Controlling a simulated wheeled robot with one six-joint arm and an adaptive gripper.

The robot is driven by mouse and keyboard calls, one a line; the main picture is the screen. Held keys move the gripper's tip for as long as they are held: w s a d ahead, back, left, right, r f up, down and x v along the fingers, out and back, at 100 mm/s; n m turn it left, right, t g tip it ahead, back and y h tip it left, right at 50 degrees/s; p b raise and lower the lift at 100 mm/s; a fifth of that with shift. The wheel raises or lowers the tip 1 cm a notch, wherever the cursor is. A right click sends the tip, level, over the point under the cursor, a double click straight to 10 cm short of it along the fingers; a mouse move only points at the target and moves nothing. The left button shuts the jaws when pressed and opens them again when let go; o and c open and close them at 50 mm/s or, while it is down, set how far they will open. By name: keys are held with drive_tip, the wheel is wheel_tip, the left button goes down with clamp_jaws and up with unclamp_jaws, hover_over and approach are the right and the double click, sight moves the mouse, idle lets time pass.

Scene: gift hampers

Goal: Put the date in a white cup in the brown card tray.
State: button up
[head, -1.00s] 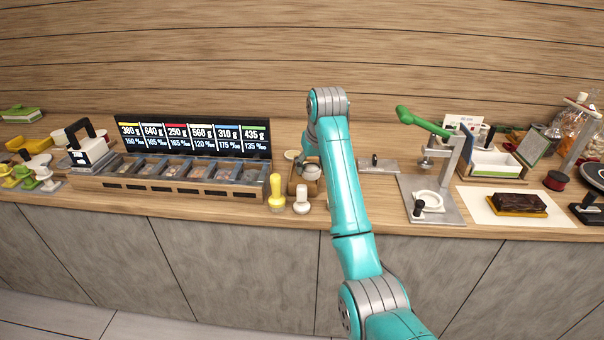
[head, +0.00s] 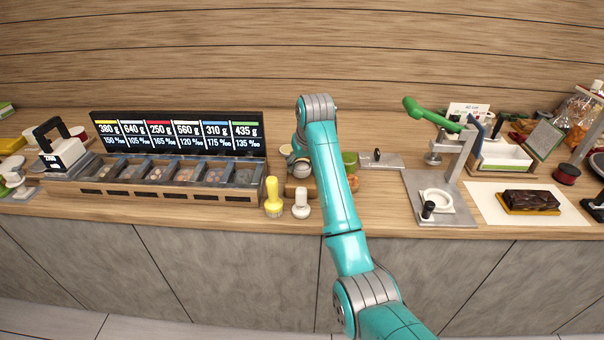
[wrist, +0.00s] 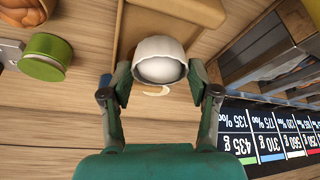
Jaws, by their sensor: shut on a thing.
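My gripper (wrist: 158,74) is shut on a white cup (wrist: 160,52), with one finger on each side of it in the wrist view. The cup's pale, rounded inside shows, and I cannot make out a date in it. The brown card tray (wrist: 185,10) lies just beyond the cup at the top of the wrist view. In the head view the brown card tray (head: 293,188) is partly hidden by my arm, behind the yellow and white stamps. My fingers are mostly hidden in the head view.
A yellow-handled stamp (head: 273,198) and a white-handled stamp (head: 301,203) stand at the front. The compartmented sweets rack (head: 150,190) is to the left. A press with a green lever (head: 430,114) is to the right.

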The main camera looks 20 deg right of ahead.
sight(303, 169)
drive_tip(key=shift+f, duration=1.9)
drive_tip(key=shift+f, duration=0.1)
drive_tip(key=o, duration=1)
drive_tip(key=shift+o, duration=0.2)
